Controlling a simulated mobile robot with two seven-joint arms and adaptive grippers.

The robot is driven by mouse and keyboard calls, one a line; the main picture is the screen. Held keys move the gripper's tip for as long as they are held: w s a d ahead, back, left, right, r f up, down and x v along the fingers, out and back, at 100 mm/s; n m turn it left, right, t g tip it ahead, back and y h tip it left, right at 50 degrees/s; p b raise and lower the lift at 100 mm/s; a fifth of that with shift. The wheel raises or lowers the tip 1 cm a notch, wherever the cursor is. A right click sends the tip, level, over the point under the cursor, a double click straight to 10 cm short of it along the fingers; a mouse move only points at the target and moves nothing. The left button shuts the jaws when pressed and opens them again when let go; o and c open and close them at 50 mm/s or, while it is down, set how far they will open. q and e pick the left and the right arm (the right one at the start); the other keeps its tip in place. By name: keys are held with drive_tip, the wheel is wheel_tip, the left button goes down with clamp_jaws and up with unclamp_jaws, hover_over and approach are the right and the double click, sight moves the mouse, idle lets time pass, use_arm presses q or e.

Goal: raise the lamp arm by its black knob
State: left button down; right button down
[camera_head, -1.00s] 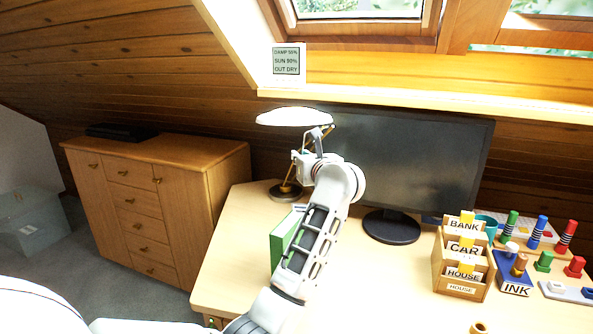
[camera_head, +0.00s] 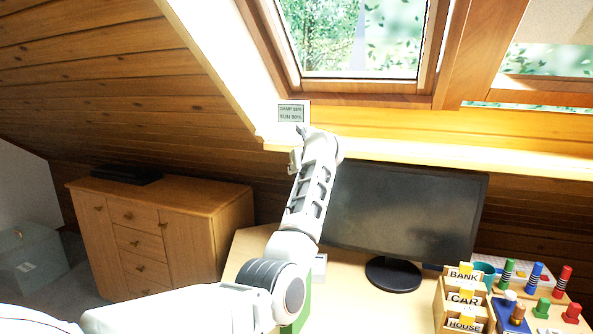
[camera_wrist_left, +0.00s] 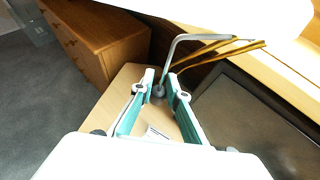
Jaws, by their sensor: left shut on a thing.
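In the left wrist view the lamp's white shade (camera_wrist_left: 250,12) fills the top edge, with brass lamp arms (camera_wrist_left: 215,58) and a bent grey rod (camera_wrist_left: 173,50) below it. My left gripper (camera_wrist_left: 160,84) is shut on the black knob at the rod's lower end; its fingertips mostly hide the knob. In the head view my left gripper (camera_head: 308,136) is high, just below the small sign, and my arm hides most or all of the lamp. My right gripper is in neither view.
The monitor (camera_head: 405,215) stands right of my arm on the desk (camera_head: 345,305). A wooden card box (camera_head: 450,310) and coloured pegs (camera_head: 535,275) are at the right. A drawer cabinet (camera_head: 175,235) is at the left. The small sign (camera_head: 291,113) is close above my gripper.

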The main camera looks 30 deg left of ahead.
use_arm(q)
drive_tip(key=shift+a+r, duration=0.25)
drive_tip(key=shift+r, duration=0.25)
drive_tip(key=c, duration=2.2)
unclamp_jaws()
drive_tip(key=shift+o, duration=1.4)
drive_tip(key=shift+a+f, duration=0.15)
drive_tip(key=shift+f, duration=0.05)
drive_tip(key=shift+d, duration=0.2)
drive_tip(key=v, duration=0.7)
drive_tip(key=shift+s, duration=0.15)
